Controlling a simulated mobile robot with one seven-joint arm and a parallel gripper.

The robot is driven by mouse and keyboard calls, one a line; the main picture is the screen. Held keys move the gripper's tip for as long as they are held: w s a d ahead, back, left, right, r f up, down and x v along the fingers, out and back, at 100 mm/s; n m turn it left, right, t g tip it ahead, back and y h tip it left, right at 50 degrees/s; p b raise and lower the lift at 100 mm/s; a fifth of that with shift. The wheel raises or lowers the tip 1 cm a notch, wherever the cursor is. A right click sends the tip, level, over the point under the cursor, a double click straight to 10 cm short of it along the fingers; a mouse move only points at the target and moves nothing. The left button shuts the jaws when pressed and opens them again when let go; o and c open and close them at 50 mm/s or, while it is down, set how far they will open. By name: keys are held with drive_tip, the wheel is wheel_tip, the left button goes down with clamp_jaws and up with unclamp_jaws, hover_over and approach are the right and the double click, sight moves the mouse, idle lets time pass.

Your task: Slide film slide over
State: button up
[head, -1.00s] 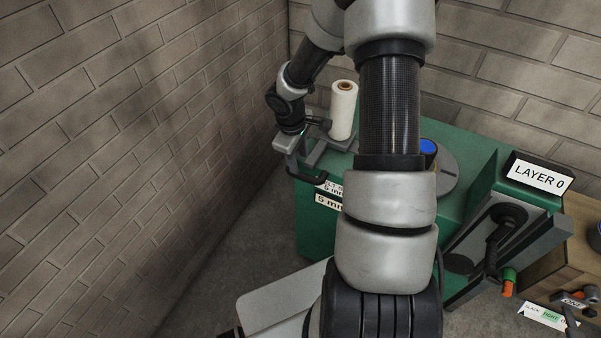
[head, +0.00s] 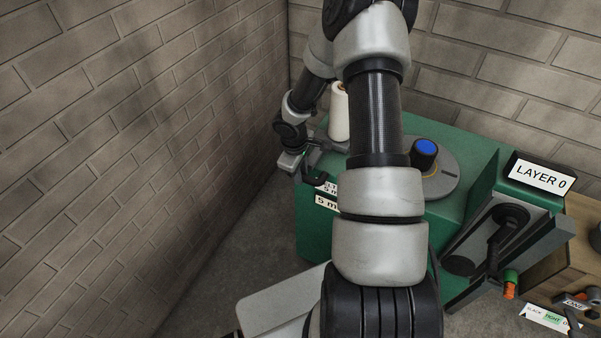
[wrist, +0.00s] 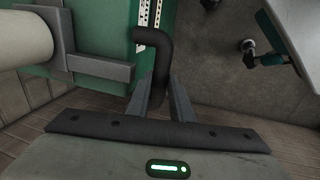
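The film slide is a grey carriage (wrist: 100,67) on the green mill's top, and it also shows in the head view (head: 328,142). It carries a white film roll (head: 339,112), whose end shows at the left of the wrist view (wrist: 22,38). A bent black handle (wrist: 153,38) hangs off the slide beside the mill's front edge. My gripper (wrist: 164,88) is at this handle, with its grey fingers on either side of the lower bar. Whether the fingers press on the bar is unclear. In the head view my gripper (head: 291,162) partly hides the handle.
The green mill (head: 318,232) has a disc with a blue-topped knob (head: 427,148) and a "LAYER 0" display (head: 541,176). A brick wall (head: 140,130) stands close on the left. My arm hides part of the mill top.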

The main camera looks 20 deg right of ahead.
clamp_jaws()
drive_tip(key=s+d+b, duration=0.2)
drive_tip(key=s+d, duration=0.4)
drive_tip(key=s, duration=0.1)
drive_tip(key=shift+s, duration=0.3)
drive_tip(key=o, duration=0.7)
unclamp_jaws()
drive_tip(key=shift+s+d, duration=0.1)
drive_tip(key=shift+o, duration=0.2)
wheel_tip(320, 180, up, 17)
drive_tip(key=s+a+p, duration=0.2)
drive_tip(key=a+p, duration=0.1)
drive_tip(key=p, duration=0.2)
